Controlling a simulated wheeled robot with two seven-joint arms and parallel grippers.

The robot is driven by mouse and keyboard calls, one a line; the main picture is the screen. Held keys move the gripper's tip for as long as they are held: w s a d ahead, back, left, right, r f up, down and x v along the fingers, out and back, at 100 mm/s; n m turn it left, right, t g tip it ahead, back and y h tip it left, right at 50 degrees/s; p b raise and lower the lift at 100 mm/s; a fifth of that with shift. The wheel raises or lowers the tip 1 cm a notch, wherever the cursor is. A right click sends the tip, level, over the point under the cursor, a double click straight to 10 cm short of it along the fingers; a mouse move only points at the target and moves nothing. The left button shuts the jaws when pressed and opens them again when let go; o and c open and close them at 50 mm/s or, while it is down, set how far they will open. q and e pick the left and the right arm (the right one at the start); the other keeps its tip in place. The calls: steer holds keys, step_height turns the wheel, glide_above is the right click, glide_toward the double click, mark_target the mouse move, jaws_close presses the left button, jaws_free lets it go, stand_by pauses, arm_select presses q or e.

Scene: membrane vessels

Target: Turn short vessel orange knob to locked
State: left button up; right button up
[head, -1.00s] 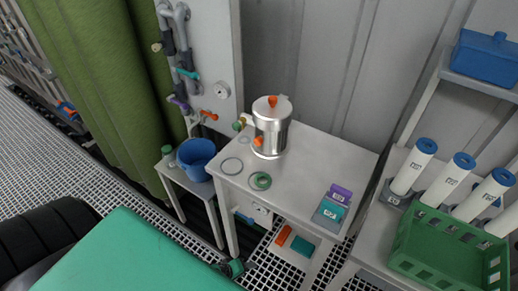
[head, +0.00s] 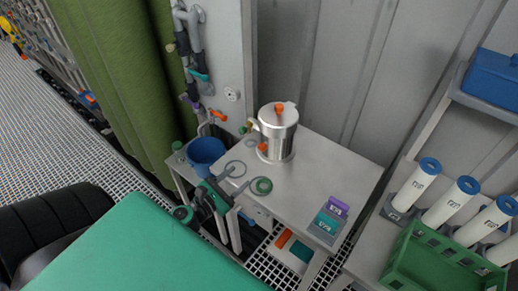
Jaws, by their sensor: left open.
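The short vessel (head: 284,138), a shiny metal cylinder with a lid, stands upright on the white table (head: 320,163). One orange knob (head: 279,110) is on top of its lid. Another orange part (head: 263,147) is low on its left front side. A small green knob (head: 242,130) sticks out at its left. My left gripper (head: 237,180), dark and green with grey fingers, is open and empty over the table's left front edge. It is in front and to the left of the vessel, apart from it. My right gripper is out of view.
A green ring (head: 262,186) lies close to my left fingers. A blue bucket (head: 206,153) stands on a lower stand at left. Purple and teal labelled blocks (head: 327,224) sit at the table's front right. White tubes and a green crate (head: 430,262) stand at right.

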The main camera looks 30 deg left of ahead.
mark_target(260, 149)
arm_select(q)
steer(key=shift+n+y, duration=0.6)
steer(key=shift+n, duration=0.3)
steer(key=w+p, duration=0.1)
steer(key=w, duration=0.3)
steer(key=w+p, duration=0.2)
steer(key=w, duration=0.2)
steer(key=w+p, duration=0.1)
steer(key=w, duration=0.3)
steer(key=shift+w+a+r, duration=0.1)
steer(key=shift+a+r, duration=0.3)
steer(key=shift+w+f+p, duration=0.1)
steer(key=shift+w+p, duration=0.3)
steer(key=shift+w, duration=0.35)
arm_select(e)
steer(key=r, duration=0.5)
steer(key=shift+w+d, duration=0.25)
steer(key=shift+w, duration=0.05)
arm_select(q)
steer(key=c, duration=1)
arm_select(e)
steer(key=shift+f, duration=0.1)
